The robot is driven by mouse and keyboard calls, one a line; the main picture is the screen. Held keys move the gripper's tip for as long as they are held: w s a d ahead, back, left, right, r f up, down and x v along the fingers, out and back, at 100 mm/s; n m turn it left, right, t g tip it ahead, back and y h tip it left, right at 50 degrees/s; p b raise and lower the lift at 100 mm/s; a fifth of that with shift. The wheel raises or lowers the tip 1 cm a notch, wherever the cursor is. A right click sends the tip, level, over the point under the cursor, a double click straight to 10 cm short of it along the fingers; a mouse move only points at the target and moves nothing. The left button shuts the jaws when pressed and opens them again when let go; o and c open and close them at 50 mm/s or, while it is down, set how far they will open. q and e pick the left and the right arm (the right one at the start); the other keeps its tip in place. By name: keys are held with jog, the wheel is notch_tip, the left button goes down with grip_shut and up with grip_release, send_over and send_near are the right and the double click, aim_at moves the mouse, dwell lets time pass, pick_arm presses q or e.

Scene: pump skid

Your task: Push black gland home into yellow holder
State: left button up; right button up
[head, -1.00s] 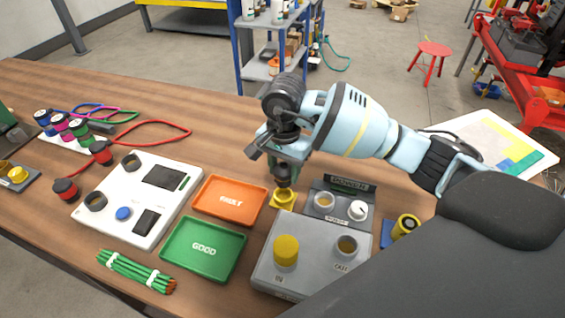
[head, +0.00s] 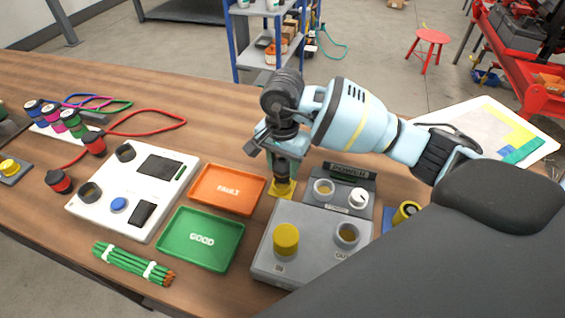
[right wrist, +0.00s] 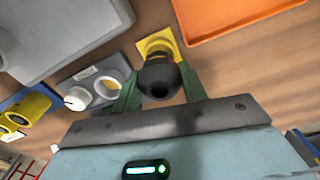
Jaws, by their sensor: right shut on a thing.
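The black gland (right wrist: 158,82) is between the green fingertips of my right gripper (right wrist: 160,95) in the right wrist view. The right gripper also shows in the head view (head: 280,172), pointing down and shut on the gland. The yellow holder (head: 283,188) stands on the table beside the orange tray, directly under the gland. In the right wrist view the yellow holder (right wrist: 158,44) shows just behind the gland. The gland hides the holder's opening, so I cannot tell how deep it sits. My left gripper is not in view.
The orange FAULT tray (head: 250,206) is left of the holder, with the green GOOD tray (head: 186,262) in front of it. A grey box with a yellow cap (head: 286,237) and a power unit (head: 340,189) stand close on the right. Bare table lies behind.

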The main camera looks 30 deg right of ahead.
pick_arm(q)
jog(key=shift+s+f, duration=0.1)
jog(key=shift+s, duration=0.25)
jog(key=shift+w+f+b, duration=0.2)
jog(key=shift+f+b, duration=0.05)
jog(key=shift+b, duration=0.05)
pick_arm(e)
jog(key=shift+f, duration=0.5)
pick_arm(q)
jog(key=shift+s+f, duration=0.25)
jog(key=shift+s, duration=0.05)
pick_arm(e)
jog(key=shift+f, duration=0.35)
jog(key=shift+f+b, duration=0.3)
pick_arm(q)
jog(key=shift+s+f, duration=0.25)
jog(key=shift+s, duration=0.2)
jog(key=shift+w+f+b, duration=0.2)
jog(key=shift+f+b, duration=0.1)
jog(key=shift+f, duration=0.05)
pick_arm(e)
jog(key=shift+f, duration=0.65)
